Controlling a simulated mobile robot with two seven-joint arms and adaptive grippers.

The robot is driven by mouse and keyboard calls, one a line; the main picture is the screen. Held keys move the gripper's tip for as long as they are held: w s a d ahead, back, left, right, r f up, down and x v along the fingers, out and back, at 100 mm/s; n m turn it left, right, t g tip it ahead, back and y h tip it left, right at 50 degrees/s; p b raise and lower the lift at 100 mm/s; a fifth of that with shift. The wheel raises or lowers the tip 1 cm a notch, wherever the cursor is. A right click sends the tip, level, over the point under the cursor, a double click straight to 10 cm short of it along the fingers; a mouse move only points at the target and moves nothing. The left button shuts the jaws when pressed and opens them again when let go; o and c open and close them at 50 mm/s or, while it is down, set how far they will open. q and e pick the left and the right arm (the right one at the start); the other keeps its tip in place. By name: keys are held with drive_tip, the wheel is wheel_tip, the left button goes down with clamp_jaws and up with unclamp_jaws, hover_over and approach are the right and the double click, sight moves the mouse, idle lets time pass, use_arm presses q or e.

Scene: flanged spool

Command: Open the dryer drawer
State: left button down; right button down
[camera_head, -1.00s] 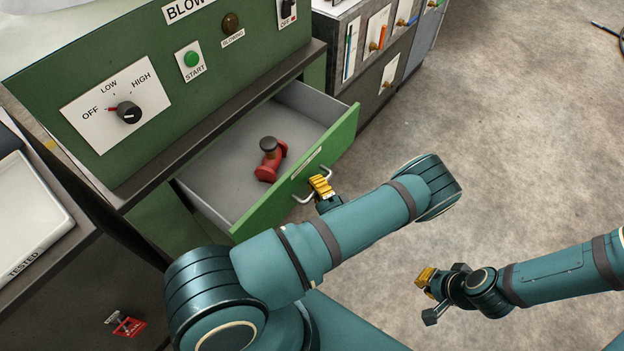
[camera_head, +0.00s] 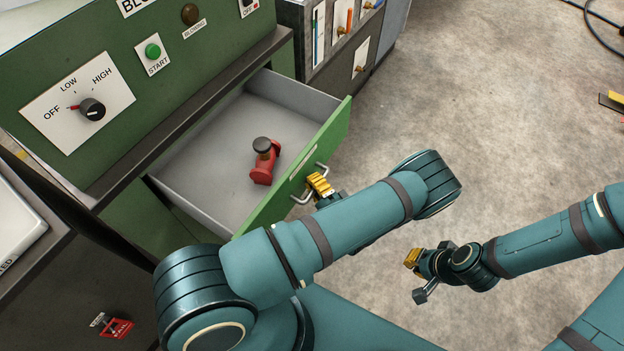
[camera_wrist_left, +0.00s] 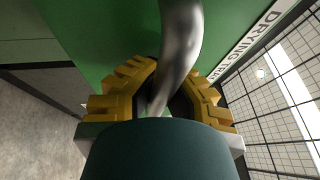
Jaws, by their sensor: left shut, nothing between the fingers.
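The green dryer drawer (camera_head: 318,150) stands well open, its grey inside showing. A red spool (camera_head: 263,168) with a dark top lies in it. My left gripper (camera_head: 318,184) is at the metal drawer handle (camera_head: 303,199) on the front panel. In the left wrist view its yellow fingers (camera_wrist_left: 160,92) lie on both sides of the handle (camera_wrist_left: 182,45). The fingers are shut without a grip on the bar; the palm side is partly hidden. My right gripper (camera_head: 416,276) hangs over the floor, away from the drawer, its fingers apart and empty.
The green dryer panel (camera_head: 130,60) has a knob (camera_head: 92,109) and a green start button (camera_head: 153,51). A grey cabinet (camera_head: 330,60) stands beyond the drawer. A white tray (camera_head: 15,215) is at the left edge.

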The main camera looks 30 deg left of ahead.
use_arm(q)
drive_tip(key=c, duration=1)
unclamp_jaws()
drive_tip(key=shift+o, duration=0.2)
drive_tip(key=v, duration=0.7)
drive_tip(key=shift+s+d, duration=0.2)
drive_tip(key=shift+f, duration=0.1)
